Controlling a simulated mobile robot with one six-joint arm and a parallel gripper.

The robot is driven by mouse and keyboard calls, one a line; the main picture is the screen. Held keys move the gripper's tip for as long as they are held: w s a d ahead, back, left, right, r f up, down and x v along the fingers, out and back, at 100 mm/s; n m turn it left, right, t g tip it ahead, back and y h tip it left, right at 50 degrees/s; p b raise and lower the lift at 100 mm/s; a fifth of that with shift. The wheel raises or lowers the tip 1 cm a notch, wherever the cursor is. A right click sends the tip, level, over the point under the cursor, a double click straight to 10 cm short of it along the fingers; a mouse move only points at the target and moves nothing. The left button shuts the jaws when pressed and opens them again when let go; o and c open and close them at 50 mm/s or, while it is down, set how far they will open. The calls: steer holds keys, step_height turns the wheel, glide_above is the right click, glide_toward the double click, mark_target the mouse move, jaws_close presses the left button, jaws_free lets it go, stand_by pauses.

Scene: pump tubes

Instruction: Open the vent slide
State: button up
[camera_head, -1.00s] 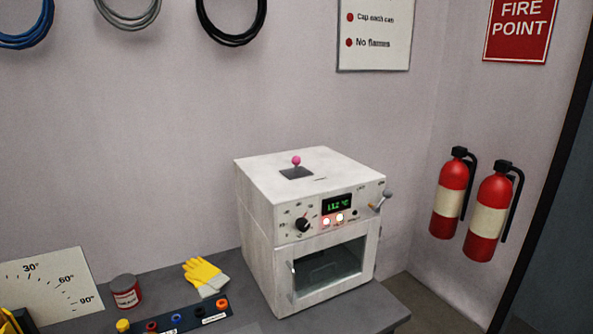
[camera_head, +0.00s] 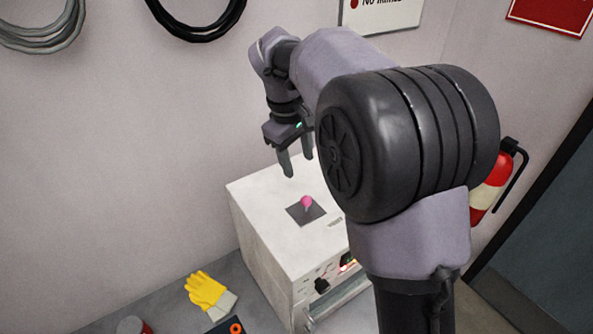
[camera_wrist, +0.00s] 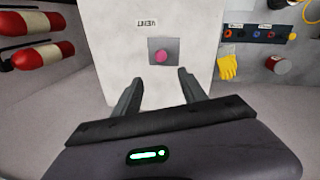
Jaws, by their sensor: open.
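The vent slide is a pink knob (camera_head: 306,203) on a dark square plate (camera_head: 293,212) on top of the white oven-like box (camera_head: 262,207). In the wrist view the pink knob (camera_wrist: 161,57) sits on the grey plate (camera_wrist: 171,44), with the word VENT upside down beside it. My gripper (camera_head: 297,168) is open and empty. It points down above the far part of the box top, apart from the knob. In the wrist view the two fingertips (camera_wrist: 160,77) straddle the knob's line from a short way off. My arm hides the box's right side.
Yellow gloves (camera_head: 209,294) lie on the grey bench left of the box. A red can (camera_head: 133,326) and a dark strip of coloured sockets (camera_wrist: 257,33) are near them. Fire extinguishers (camera_wrist: 35,38) hang on the wall. Space above the box's left side is clear.

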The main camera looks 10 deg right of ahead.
steer(key=b, duration=0.1)
glide_toward(306, 197)
steer(key=f, duration=0.3)
steer(key=d+f+b, duration=0.1)
steer(key=f, duration=0.3)
steer(key=w+f, duration=0.1)
steer(key=f, duration=0.3)
steer(key=shift+d+f, duration=0.2)
steer(key=shift+d, duration=0.15)
jaws_close()
steer(key=shift+w, duration=0.1)
stand_by(0.5)
